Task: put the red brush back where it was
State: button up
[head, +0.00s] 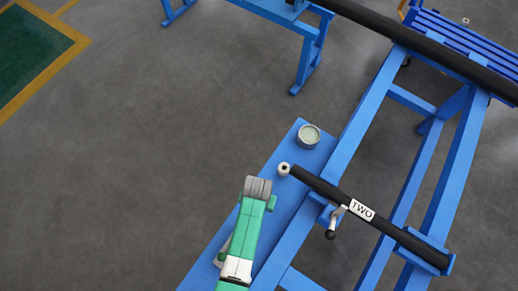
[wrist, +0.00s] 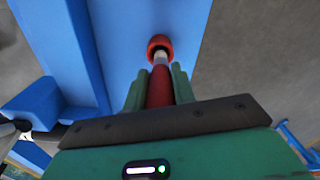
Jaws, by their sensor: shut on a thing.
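The red brush (wrist: 160,95) is between the green fingers of my gripper (wrist: 159,86) in the wrist view. The fingers are shut on its red shaft. Beyond them show a pale band and a rounded red end, over a blue surface. I cannot tell whether that end touches the surface. In the head view my green and white arm is over the blue bench top (head: 292,205); the brush and fingertips cannot be made out there.
Open grey floor is at left.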

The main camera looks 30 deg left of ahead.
jog(key=shift+f+b, duration=0.65)
jog(key=shift+f, duration=1.25)
jog(key=shift+f, duration=0.15)
jog(key=o, duration=1)
notch_tip(320, 180, up, 12)
jog(key=p, duration=0.4)
